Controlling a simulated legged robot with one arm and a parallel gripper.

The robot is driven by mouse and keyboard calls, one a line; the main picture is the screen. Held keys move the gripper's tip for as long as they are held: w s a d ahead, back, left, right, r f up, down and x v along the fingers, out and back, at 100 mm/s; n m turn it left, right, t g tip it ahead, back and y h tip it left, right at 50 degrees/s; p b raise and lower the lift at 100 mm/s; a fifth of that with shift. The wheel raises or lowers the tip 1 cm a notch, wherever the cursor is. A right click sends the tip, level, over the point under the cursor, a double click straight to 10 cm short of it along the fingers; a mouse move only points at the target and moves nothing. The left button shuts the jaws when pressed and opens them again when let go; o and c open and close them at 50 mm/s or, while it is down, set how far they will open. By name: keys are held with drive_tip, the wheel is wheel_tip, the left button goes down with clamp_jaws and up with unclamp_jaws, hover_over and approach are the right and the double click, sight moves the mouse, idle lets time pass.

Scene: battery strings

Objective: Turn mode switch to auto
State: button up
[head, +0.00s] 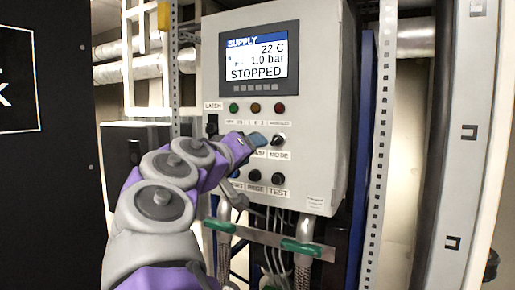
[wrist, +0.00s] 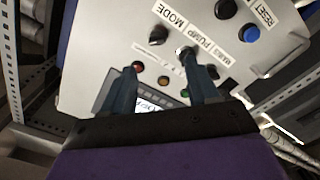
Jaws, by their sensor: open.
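The MODE switch is a black knob (head: 278,140) on the grey control box, above its MODE label. In the wrist view the MODE knob (wrist: 158,36) lies just beyond and roughly between the fingertips, apart from them. My gripper (head: 257,139) is just left of the MODE knob in the head view, covering the PUMP knob area. In the wrist view my gripper (wrist: 161,66) is open and empty, its right fingertip beside or over the PUMP knob (wrist: 183,51). Contact there cannot be told. The knob's pointer direction is too small to read.
The display (head: 258,58) reads SUPPLY, 22 C, 1.0 bar, STOPPED. A row of small lamps (head: 255,108) sits above the switches. Lower knobs, including TEST (head: 278,179), are close below. Cables and a green-clamped rail (head: 300,246) run under the box.

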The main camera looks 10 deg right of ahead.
drive_tip(key=v, duration=0.4)
drive_tip(key=shift+s+a, duration=0.2)
drive_tip(key=shift+s, duration=0.1)
